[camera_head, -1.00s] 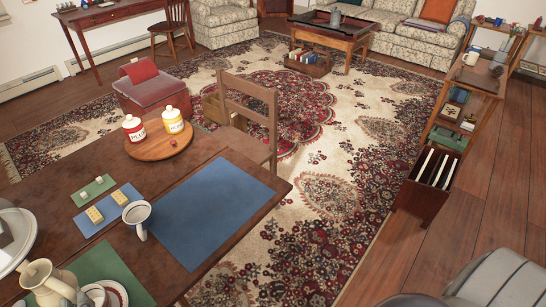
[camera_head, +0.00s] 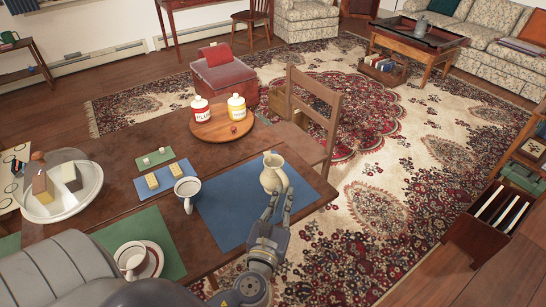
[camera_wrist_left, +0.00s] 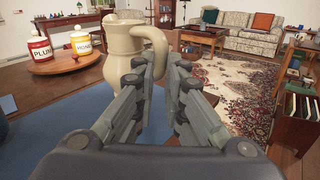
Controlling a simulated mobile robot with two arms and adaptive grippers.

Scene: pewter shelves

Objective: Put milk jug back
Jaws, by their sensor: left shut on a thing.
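The cream milk jug (camera_head: 273,175) appears upright over the blue placemat (camera_head: 235,210). I cannot tell if its base touches the mat. My left gripper (camera_head: 277,203) is shut on the jug's handle, on the near side of the jug. In the left wrist view, the jug (camera_wrist_left: 118,45) is ahead and left of centre, with its handle between the fingers (camera_wrist_left: 160,75). The fingers hide part of the jug's lower body. My right gripper is not in view.
A white mug (camera_head: 187,190) stands left of the jug. Behind are two canisters on a round wooden board (camera_head: 222,130). A cup and saucer (camera_head: 140,262) sit on the near green mat. A glass-domed dish (camera_head: 62,190) is at left. A wooden chair (camera_head: 318,110) stands behind the table.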

